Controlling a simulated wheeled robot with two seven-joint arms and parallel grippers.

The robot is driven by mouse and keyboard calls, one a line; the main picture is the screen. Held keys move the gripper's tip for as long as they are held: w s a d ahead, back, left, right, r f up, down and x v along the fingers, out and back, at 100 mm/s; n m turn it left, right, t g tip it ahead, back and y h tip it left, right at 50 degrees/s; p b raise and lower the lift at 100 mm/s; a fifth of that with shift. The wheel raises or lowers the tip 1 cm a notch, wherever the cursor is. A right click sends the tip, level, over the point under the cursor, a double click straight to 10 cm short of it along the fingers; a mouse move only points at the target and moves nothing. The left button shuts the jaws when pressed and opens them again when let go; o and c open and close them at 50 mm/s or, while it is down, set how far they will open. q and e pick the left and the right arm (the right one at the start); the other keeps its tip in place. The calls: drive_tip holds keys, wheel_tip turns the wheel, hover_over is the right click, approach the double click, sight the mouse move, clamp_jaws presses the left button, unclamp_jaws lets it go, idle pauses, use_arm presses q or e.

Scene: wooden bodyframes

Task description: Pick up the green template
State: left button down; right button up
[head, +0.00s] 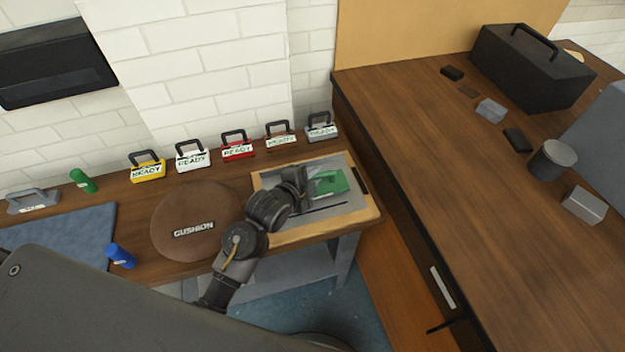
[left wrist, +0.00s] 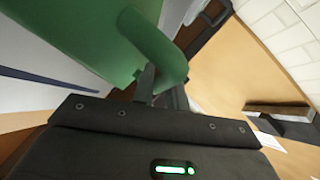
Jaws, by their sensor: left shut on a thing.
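The green template (head: 330,183) is at the end of my left arm, over the grey sheet in the wooden-rimmed tray (head: 375,214). My left gripper (head: 309,184) is shut on the template's edge or handle; the fingers are partly hidden. In the left wrist view the green template (left wrist: 90,45) fills the upper left, close in front of the gripper (left wrist: 150,95). I cannot tell whether the template touches the sheet below. My right gripper does not show.
Several "READY" blocks with handles, among them a red one (head: 237,148), line the wall behind. A round brown cushion (head: 190,205) lies left of the tray. A larger wooden table (head: 480,200) with a black toolbox (head: 530,68) stands at right.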

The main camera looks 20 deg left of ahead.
use_arm(q)
drive_tip(key=s+a+r+p, duration=0.1)
drive_tip(key=s+a+r, duration=0.1)
drive_tip(key=s+r, duration=0.4)
drive_tip(key=s+a+r+p, duration=0.2)
drive_tip(key=s+r, duration=0.4)
drive_tip(key=s, duration=0.1)
drive_tip(key=shift+a+r, duration=0.15)
drive_tip(key=shift+a, duration=0.15)
